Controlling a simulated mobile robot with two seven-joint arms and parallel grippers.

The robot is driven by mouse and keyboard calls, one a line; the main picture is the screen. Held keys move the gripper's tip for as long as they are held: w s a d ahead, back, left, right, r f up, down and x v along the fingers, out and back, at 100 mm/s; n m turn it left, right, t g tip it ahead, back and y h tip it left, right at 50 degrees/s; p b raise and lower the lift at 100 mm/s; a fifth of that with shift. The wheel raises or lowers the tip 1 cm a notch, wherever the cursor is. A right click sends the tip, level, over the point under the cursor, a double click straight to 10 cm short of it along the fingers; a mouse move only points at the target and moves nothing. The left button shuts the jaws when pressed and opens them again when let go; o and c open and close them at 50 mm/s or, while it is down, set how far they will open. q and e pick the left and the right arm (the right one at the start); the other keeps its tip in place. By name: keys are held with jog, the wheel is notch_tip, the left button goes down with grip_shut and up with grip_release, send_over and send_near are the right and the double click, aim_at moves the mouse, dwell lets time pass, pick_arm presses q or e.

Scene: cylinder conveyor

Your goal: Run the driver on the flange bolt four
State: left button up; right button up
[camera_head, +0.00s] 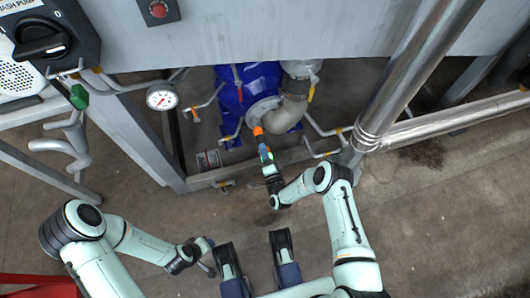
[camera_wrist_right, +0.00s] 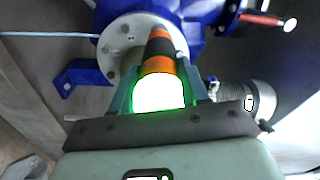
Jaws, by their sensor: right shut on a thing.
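My right gripper (camera_head: 268,166) is shut on a driver (camera_head: 258,133) with orange and dark bands. In the right wrist view the gripper's fingers (camera_wrist_right: 160,85) are on either side of the driver (camera_wrist_right: 158,60), whose near end glows white and green. Its far end points at the pale round flange (camera_wrist_right: 118,40) on the blue pump and overlaps it; I cannot tell whether it touches a bolt. The flange also shows in the head view (camera_head: 262,110). Individual bolts are too small or hidden to number. My left gripper (camera_head: 208,257) is open and empty, low and left.
The blue pump (camera_head: 236,82) sits under a grey panel beside a grey elbow pipe (camera_head: 294,99). A gauge (camera_head: 161,97) and thin pipes stand at left. A large shiny pipe (camera_head: 405,75) slants down at right. The floor in front is clear.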

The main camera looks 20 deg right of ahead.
jog(key=shift+w+r+b, duration=0.1)
jog(key=shift+w+b, duration=0.3)
jog(key=shift+w, duration=0.3)
dwell(0.4)
jog(key=shift+w+r+b, duration=0.15)
jog(key=shift+w+b, duration=0.2)
jog(key=shift+w, duration=0.05)
dwell(1.2)
jog(key=shift+s, duration=0.3)
jog(key=shift+s+p, duration=0.8)
jog(key=shift+s, duration=0.9)
